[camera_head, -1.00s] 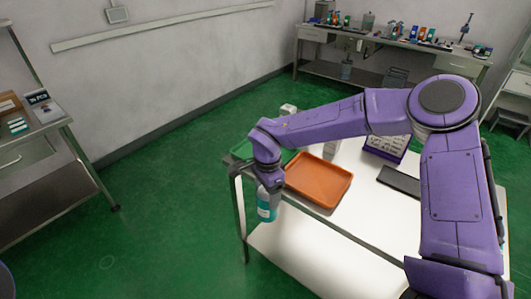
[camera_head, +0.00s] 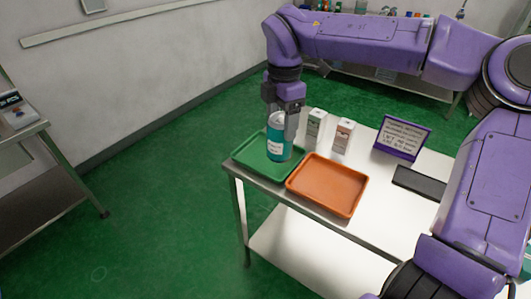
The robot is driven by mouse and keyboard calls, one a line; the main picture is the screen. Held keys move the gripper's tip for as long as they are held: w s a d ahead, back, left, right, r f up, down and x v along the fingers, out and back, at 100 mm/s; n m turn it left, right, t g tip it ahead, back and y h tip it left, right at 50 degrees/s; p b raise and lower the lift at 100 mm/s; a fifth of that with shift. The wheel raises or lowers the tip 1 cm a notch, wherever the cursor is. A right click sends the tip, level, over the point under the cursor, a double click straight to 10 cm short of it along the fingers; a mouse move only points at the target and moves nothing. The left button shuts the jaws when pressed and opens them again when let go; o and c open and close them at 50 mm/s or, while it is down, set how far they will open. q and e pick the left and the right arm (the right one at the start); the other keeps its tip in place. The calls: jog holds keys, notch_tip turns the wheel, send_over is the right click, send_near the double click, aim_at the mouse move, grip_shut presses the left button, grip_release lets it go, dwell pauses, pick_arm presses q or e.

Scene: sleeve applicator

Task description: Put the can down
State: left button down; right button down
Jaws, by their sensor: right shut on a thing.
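A teal and white can (camera_head: 279,140) is upright in my right gripper (camera_head: 283,112), which points down and is shut around its top. The can is over the green tray (camera_head: 255,167) at the left end of the white table. Whether its bottom touches the tray I cannot tell. The tray shows no other thing in it. My left gripper is not in view.
An empty orange tray (camera_head: 327,186) lies right of the green tray. Two small boxes (camera_head: 315,128) (camera_head: 343,135), a purple-framed sign (camera_head: 402,138) and a dark flat pad (camera_head: 419,184) are on the table. Green floor lies open to the left.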

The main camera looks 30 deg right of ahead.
jog(key=shift+w+r+m, duration=0.15)
jog(key=shift+m, duration=0.35)
jog(key=w+d+f+p, duration=0.5)
jog(key=w+f+p, duration=0.2)
jog(key=w+f, duration=0.5)
jog(key=shift+w+f, duration=0.3)
jog(key=shift+f, duration=0.3)
jog(key=shift+c, duration=0.6)
grip_release()
notch_tip(320, 180, up, 12)
jog(key=b, duration=0.2)
jog(key=shift+r, duration=0.2)
